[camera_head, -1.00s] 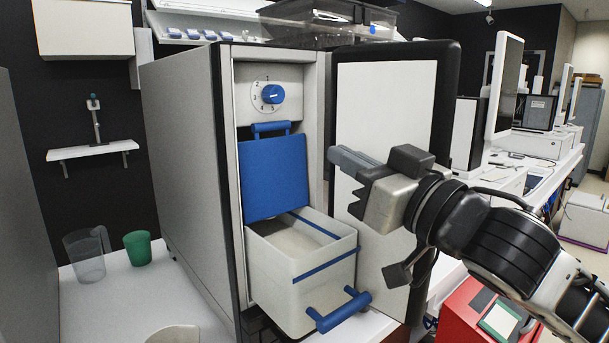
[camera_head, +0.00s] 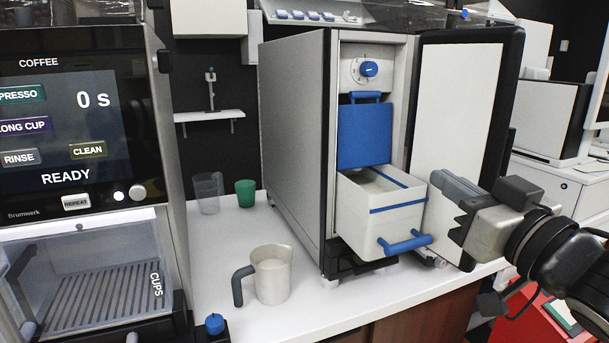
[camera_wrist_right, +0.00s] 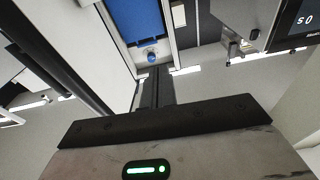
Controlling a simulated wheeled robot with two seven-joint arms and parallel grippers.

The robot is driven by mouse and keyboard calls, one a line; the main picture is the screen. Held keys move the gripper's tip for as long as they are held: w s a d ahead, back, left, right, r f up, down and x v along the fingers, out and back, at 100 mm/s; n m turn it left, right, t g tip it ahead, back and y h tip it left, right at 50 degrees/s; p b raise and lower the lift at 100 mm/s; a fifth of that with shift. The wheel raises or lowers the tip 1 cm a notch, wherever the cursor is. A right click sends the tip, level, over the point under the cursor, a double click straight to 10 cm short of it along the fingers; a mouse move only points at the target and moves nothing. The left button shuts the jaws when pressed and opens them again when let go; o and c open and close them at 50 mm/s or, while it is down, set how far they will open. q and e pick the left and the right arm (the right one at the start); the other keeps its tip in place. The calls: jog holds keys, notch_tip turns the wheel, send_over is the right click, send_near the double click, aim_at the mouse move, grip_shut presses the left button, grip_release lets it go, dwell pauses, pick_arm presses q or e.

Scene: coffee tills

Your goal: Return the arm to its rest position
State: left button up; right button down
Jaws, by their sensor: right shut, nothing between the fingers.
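My right gripper (camera_head: 452,187) comes in from the right in the head view, in front of the open door of the grey cabinet. Its fingers are shut and empty, and it points left toward the cabinet's open front. In the right wrist view the closed fingers (camera_wrist_right: 157,88) point up the picture, toward a blue panel (camera_wrist_right: 140,18). The gripper appears apart from the pulled-out white drawer (camera_head: 385,215) with its blue handle (camera_head: 405,243); the exact gap is hard to tell. My left gripper is not in view.
The cabinet door (camera_head: 460,120) stands open close to my right gripper. A coffee machine (camera_head: 85,130) stands at the left. A metal jug (camera_head: 272,277), a clear jug (camera_head: 207,193) and a green cup (camera_head: 245,193) stand on the white counter (camera_head: 330,305). A red box (camera_head: 520,315) is below right.

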notch_tip(320, 180, down, 24)
jog(key=s+a+m+g+h, duration=0.1)
jog(key=s+a+g+h, duration=0.1)
jog(key=g, duration=0.1)
jog(key=s+a+f+g+h, duration=0.1)
jog(key=s+f+g, duration=0.1)
jog(key=s+f, duration=0.5)
jog(key=s+a+f+g+h, duration=0.1)
jog(key=s+f+g, duration=0.1)
jog(key=s+f, duration=0.5)
notch_tip(320, 180, down, 6)
jog(key=shift+s+r+m+g, duration=0.1)
jog(key=shift+s+m+g, duration=0.2)
jog(key=shift+s, duration=0.1)
